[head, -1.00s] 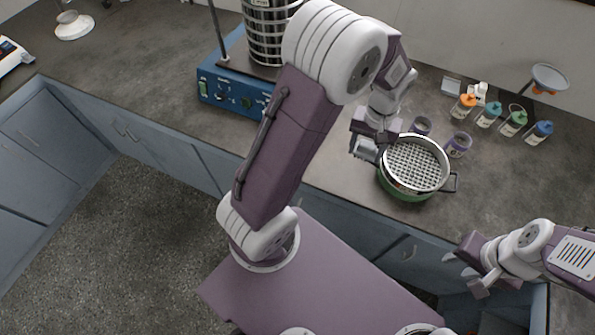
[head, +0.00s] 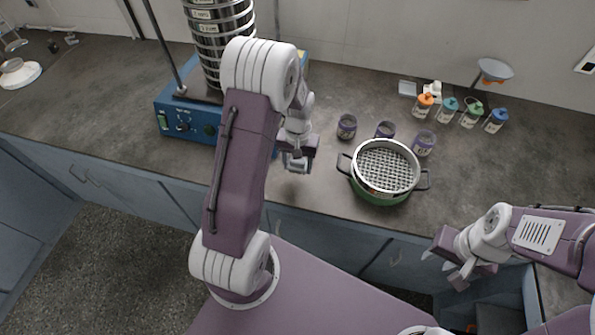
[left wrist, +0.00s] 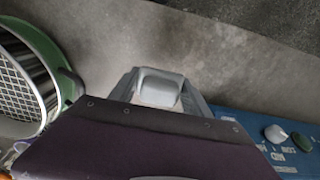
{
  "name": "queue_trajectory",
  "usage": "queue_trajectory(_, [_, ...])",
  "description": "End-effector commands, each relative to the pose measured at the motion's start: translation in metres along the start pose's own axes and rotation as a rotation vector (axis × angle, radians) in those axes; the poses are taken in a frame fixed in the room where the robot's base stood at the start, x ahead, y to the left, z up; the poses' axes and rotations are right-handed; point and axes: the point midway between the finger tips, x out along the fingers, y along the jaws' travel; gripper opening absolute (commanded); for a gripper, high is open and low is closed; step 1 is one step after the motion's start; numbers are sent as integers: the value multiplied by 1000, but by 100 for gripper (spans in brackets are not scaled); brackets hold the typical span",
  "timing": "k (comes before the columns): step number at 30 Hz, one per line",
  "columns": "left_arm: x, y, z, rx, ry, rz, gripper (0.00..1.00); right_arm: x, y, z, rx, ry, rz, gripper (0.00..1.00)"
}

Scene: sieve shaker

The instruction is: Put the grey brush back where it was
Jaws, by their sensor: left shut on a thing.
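My left gripper (head: 297,167) is over the counter between the blue sieve shaker and the green pot. In the left wrist view its fingers (left wrist: 160,92) are shut on a light grey block-like piece, which I take to be the grey brush (left wrist: 159,84). Only its top shows there; the rest is hidden by the gripper. In the head view the brush is too small and covered to make out clearly. My right gripper (head: 447,266) is at the lower right, in front of the counter, its fingers apart and empty.
The blue sieve shaker (head: 172,122) with its sieve stack (head: 222,30) stands left. The green pot with a sieve (head: 385,168) stands right, with purple-banded jars (head: 347,127) behind it. Several coloured-cap bottles (head: 448,108) stand further back. Bare counter lies between shaker and pot.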

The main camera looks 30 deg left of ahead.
Motion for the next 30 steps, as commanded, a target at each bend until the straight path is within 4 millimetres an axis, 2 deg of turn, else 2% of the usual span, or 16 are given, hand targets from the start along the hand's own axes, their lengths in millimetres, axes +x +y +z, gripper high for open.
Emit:
queue_trajectory(4, [6,-2,0,0,-1,0,18,0,0,0,0,0,0,36])
queue_trajectory(10, [38,-1,0,0,-2,0,18,1,0,0,0,0,0,36])
queue_trajectory(22, [45,-1,0,0,0,0,18,4,0,0,0,0,0,36])
queue_trajectory(23, [45,-1,0,0,1,0,61,3,0,0,0,0,0,36])
queue_trajectory(24, [44,-1,0,0,1,0,72,3,0,0,0,0,0,36])
queue_trajectory(25, [44,-1,0,0,1,0,78,3,0,0,0,0,0,36])
queue_trajectory(30, [44,-1,0,0,1,0,78,3,0,0,0,0,0,36])
